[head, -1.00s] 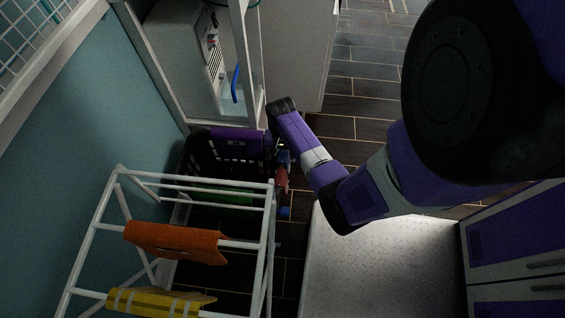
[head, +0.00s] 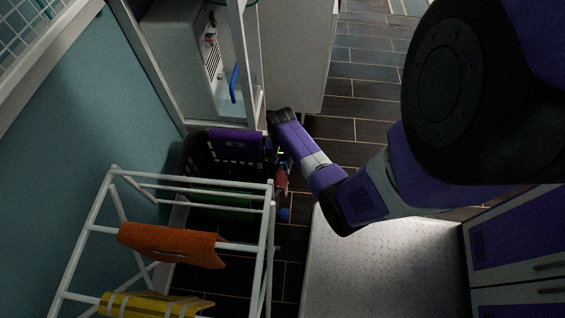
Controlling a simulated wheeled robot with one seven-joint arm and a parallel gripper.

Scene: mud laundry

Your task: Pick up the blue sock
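A small blue thing (head: 284,213), perhaps the blue sock, shows low beside the right side of the drying rack; it is too small to be sure. My arm reaches in from the right, and my gripper (head: 279,154) is at its end beside the dark basket. The wrist partly hides it, and the fingers are too small and dark to read. A reddish thing (head: 281,181) shows just below the gripper, above the blue thing; I cannot tell whether it touches either.
A dark basket (head: 196,154) with a purple cloth (head: 235,143) over its rim stands behind the white drying rack (head: 268,250). An orange cloth (head: 172,244) and a yellow cloth (head: 150,304) hang on the rack. A pale-topped unit (head: 385,265) stands right; dark floor (head: 340,110) lies open beyond.

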